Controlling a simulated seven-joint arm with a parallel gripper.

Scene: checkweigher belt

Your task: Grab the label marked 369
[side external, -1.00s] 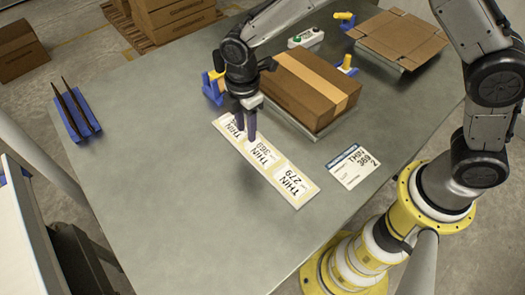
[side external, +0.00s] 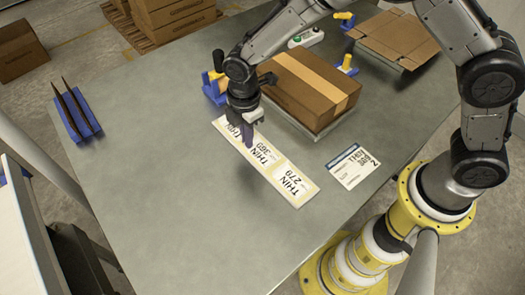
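A pale strip (side external: 300,203) lies on the grey table and carries a row of white labels. The middle label, marked THIN 369 (side external: 266,156), is just below and right of my fingertips. The near label reads THIN 279 (side external: 293,183). The far label (side external: 226,127) is partly hidden by my gripper, and its number cannot be read. My gripper (side external: 248,141) points down over the strip, at the upper-left edge of the 369 label. Its fingers overlap in this view, so their gap does not show. I cannot tell whether they touch the strip.
A larger printed card (side external: 351,167), which also reads THIN 369, lies right of the strip. A taped carton (side external: 305,92) on a platform stands behind it. Flat cardboard (side external: 398,40) is at the back right, a blue rack (side external: 78,115) at the left. The left and front table are clear.

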